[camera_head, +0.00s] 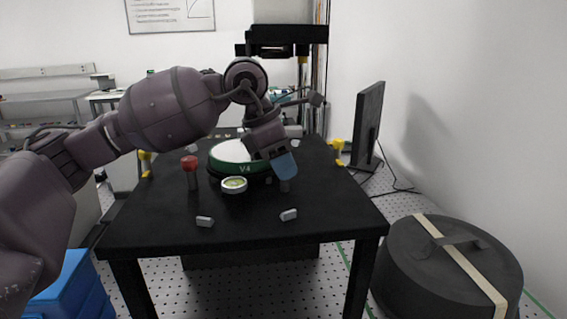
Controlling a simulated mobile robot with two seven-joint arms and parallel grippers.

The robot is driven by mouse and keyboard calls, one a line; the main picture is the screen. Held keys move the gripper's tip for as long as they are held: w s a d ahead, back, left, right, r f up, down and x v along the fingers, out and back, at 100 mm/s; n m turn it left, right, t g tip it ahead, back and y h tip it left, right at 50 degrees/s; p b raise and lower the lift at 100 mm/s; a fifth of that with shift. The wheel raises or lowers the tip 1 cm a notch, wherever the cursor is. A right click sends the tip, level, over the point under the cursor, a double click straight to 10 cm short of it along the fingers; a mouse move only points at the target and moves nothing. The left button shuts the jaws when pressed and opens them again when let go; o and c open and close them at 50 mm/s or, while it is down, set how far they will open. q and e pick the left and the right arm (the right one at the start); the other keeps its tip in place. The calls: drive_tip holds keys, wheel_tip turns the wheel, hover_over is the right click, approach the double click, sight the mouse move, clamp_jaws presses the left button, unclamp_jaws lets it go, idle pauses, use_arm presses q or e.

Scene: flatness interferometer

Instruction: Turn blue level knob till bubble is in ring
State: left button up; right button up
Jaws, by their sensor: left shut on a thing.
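My left gripper (284,167) reaches down from the upper left, with blue at its fingertips. It is shut around the top of a short grey post (285,186) at the right front of the instrument. The blue level knob is there, largely hidden by the fingers, and I cannot tell its blue from theirs. The round bubble level (234,185), with a pale rim and yellow-green face, sits at the front of the instrument. Its bubble and ring are too small to tell apart. My right gripper is not in view.
The round green-banded instrument (228,162), marked V4, stands on the black table (250,221). A red knob (190,163) on a post is at its left. Small grey blocks (205,221) (289,214) lie in front. A dark monitor (369,125) stands behind right.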

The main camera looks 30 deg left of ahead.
use_arm(q)
drive_tip(key=o, duration=0.9)
drive_tip(key=v, duration=1)
drive_tip(key=shift+r, duration=0.35)
drive_tip(key=shift+s+a, duration=0.1)
